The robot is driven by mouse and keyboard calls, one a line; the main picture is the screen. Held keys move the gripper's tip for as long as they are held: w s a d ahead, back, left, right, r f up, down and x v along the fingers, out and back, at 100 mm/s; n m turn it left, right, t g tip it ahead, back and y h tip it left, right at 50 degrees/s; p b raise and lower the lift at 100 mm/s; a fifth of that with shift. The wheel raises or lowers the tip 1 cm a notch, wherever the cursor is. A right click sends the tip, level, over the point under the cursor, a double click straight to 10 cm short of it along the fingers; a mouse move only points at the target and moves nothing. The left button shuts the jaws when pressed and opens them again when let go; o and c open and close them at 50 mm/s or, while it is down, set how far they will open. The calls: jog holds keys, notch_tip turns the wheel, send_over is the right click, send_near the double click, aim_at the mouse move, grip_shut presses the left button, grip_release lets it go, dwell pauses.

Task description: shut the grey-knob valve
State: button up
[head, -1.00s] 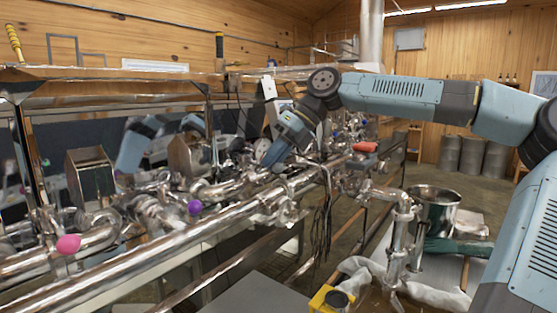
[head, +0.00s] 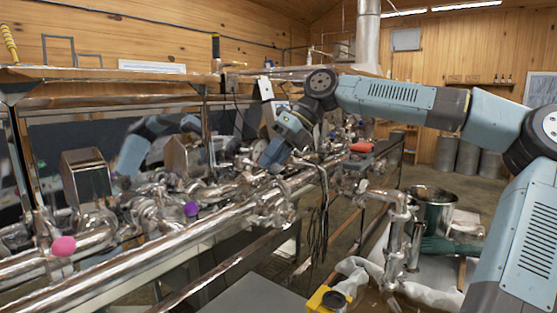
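My gripper (head: 272,156) points down and to the left among the steel pipes and valves of the evaporator. Its fingers are small and dark at this distance, so I cannot tell whether they are open or shut. I cannot make out a grey knob; it may be behind my gripper or lost among the shiny fittings. Other knobs show: a pink knob (head: 62,245) at the left, a purple knob (head: 191,209) left of my gripper, and a red handle (head: 361,147) to its right.
A long steel pipe (head: 130,257) runs along the front of the evaporator. Dark cables hang below my gripper. A steel pot (head: 433,209) and a yellow-and-black item (head: 327,300) are at the lower right. Barrels (head: 467,157) stand at the back right.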

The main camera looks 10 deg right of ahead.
jog(key=v, duration=1.3)
jog(key=shift+d+r, duration=0.25)
jog(key=shift+r, duration=0.05)
jog(key=shift+w, duration=0.15)
